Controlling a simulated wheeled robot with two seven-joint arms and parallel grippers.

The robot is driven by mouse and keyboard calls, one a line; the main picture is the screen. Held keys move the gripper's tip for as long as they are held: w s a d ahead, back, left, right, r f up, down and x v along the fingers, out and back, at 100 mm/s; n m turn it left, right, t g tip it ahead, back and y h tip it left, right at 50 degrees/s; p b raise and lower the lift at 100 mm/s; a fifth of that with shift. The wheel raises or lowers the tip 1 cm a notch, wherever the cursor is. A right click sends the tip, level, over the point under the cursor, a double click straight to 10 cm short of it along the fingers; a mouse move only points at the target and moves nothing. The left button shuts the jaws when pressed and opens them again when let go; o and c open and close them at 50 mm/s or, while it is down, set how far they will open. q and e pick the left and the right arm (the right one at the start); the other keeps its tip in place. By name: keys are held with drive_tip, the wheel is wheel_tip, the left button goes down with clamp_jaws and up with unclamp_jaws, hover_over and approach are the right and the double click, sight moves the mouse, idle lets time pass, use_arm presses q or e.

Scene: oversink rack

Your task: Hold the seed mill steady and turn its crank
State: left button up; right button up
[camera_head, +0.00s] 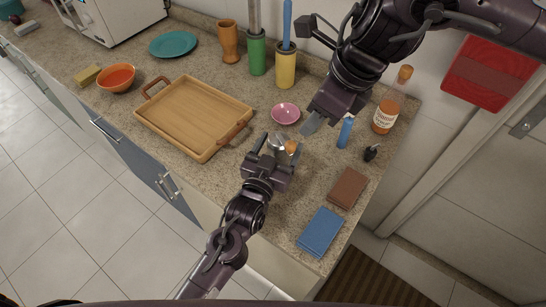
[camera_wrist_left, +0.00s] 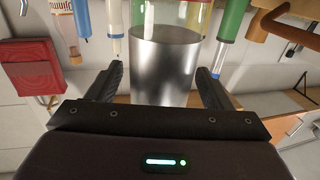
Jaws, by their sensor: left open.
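The seed mill shows in the head view as a small silvery top (camera_head: 276,141), with a round wooden knob (camera_head: 291,147) beside it that looks like the crank's handle. In the left wrist view the mill is a steel cylinder (camera_wrist_left: 163,68) with a clear upper part. My left gripper (camera_head: 275,154) is open, with one finger on each side of the steel body; I cannot tell whether they touch it. My right gripper (camera_head: 311,123) hangs above the counter, right of and behind the mill. Its opening is hidden by the viewing angle.
A wooden tray (camera_head: 192,91) lies left of the mill and a pink bowl (camera_head: 285,113) behind it. Brown (camera_head: 348,187) and blue (camera_head: 321,232) blocks lie near the front edge.

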use_arm(q)
drive_tip(key=shift+w+d, duration=0.15)
drive_tip(key=shift+w, duration=0.35)
